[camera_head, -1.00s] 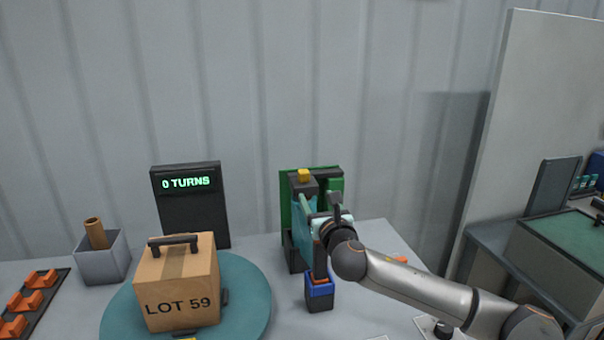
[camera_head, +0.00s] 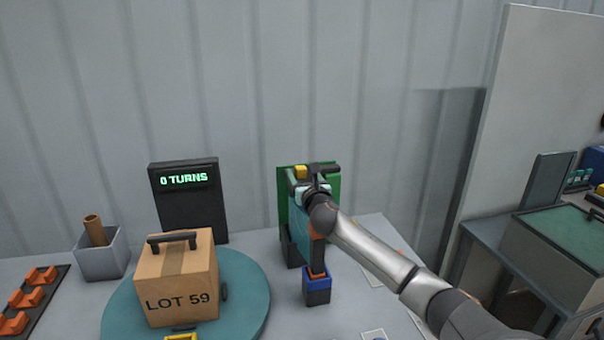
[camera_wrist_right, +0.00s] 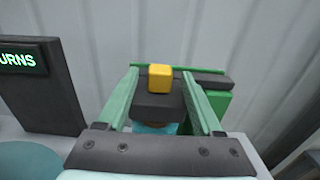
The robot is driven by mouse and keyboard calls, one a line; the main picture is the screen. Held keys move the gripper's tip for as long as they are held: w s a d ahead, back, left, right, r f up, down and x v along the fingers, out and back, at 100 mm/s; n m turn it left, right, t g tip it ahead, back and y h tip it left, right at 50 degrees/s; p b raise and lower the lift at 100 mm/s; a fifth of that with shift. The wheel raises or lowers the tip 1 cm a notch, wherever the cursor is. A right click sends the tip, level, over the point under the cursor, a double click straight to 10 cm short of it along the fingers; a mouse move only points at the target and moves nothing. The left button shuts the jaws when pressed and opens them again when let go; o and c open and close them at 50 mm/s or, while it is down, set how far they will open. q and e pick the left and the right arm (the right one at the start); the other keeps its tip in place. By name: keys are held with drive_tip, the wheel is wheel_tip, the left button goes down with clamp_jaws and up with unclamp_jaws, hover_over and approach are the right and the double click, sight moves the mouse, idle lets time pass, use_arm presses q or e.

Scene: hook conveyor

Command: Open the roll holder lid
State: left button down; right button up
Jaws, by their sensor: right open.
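The roll holder (camera_head: 283,201) stands at the back of the table, with a green back plate. In the right wrist view its dark lid (camera_wrist_right: 157,107) carries a yellow tab (camera_wrist_right: 159,78) on top and looks closed. A teal part (camera_wrist_right: 155,128) shows below the lid. My right gripper (camera_wrist_right: 160,74) is open, its two fingers on either side of the lid and tab with gaps showing. In the head view my right wrist (camera_head: 318,196) covers part of the holder. My left gripper is out of view.
A LOT 59 box (camera_head: 178,285) stands on a teal turntable (camera_head: 250,290) to the left. A display (camera_head: 188,205) reads 0 TURNS. A grey bin (camera_head: 103,262) holds a brown roll. A blue-and-black holder (camera_head: 317,288) stands in front of the roll holder.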

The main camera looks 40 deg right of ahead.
drive_tip(key=shift+w+d, duration=0.1)
drive_tip(key=shift+w, duration=0.15)
clamp_jaws()
idle(0.5)
idle(0.9)
